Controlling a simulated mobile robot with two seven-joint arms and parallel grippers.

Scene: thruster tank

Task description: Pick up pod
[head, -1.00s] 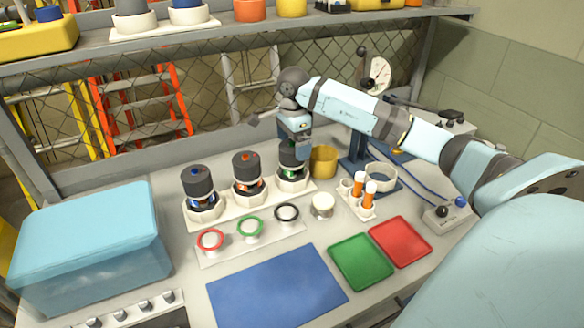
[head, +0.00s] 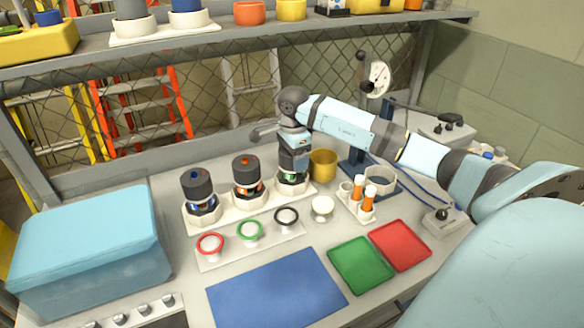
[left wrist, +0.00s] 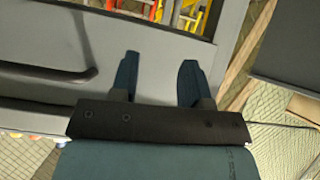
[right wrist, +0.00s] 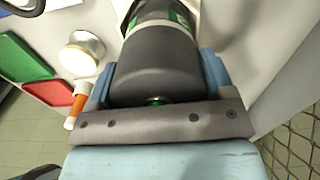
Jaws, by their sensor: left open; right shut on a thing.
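Three dark-capped pods stand in white holders in a row at the back of the bench. The left one has a blue button (head: 197,184) and the middle one an orange-red button (head: 247,172). The third pod, with green markings, fills the right wrist view (right wrist: 158,62); in the head view my gripper mostly hides it. My right gripper (head: 293,165) points down over its holder (head: 291,186) and is shut on its dark cap, one finger on each side. My left gripper (left wrist: 157,82) is open and empty, facing a grey surface; it is not in the head view.
In front of the pods lie red, green and black rings (head: 250,230). A gold cup (head: 322,163), a white round piece (head: 322,207) and a rack with orange-and-white tubes (head: 362,197) stand to the right. Green (head: 361,264) and red trays, a blue mat (head: 276,288) and a blue box (head: 88,240) lie nearer.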

